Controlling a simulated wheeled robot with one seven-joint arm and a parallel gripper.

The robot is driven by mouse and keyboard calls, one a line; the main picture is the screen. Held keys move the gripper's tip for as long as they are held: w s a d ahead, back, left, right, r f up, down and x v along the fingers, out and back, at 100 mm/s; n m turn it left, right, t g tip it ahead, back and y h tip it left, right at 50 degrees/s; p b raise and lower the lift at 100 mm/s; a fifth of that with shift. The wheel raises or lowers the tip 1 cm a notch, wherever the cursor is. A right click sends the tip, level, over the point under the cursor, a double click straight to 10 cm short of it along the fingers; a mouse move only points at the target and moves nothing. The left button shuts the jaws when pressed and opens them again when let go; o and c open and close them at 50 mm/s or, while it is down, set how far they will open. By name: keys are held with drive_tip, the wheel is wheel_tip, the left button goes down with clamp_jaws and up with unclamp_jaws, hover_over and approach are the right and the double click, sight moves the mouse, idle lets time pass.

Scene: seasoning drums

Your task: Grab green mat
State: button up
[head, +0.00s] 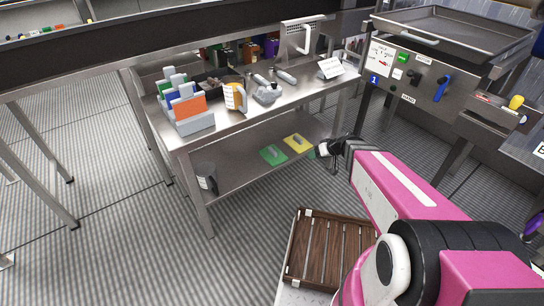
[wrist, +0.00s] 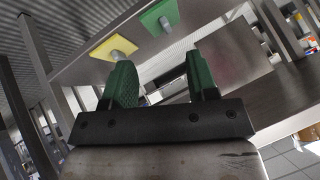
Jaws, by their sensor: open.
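The green mat (head: 270,157) lies flat on the lower shelf of the steel table, left of the yellow mat (head: 292,138). Each mat has a small grey object on it. In the wrist view the green mat (wrist: 152,17) is at the top, with the yellow mat (wrist: 99,50) to its left, both beyond the fingertips. My gripper (head: 318,151) is at the right end of the lower shelf, to the right of both mats. In the wrist view my gripper (wrist: 160,75) has its two green fingers apart with nothing between them.
The lower shelf (head: 235,172) is mostly bare around the mats, with the tabletop above it and a table leg (head: 198,195) at its left. A wooden slatted rack (head: 320,250) is in front.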

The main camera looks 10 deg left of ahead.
drive_tip(key=w+a+f+n+t+y, duration=0.1)
drive_tip(key=w+a+f, duration=0.15)
drive_tip(key=a, duration=0.25)
drive_tip(key=w+a+f+n+t+y, duration=0.1)
drive_tip(key=w+a+f+t+y, duration=0.15)
drive_tip(key=a, duration=0.25)
drive_tip(key=t+h, duration=0.1)
drive_tip(key=t, duration=0.1)
approach(274, 151)
drive_tip(key=a, duration=0.1)
drive_tip(key=shift+n, duration=0.3)
drive_tip(key=x, duration=1)
drive_tip(key=shift+w+f, duration=0.35)
drive_tip(key=shift+w, duration=0.1)
drive_tip(key=shift+d+t, duration=0.1)
drive_tip(key=shift+t, duration=0.15)
clamp_jaws()
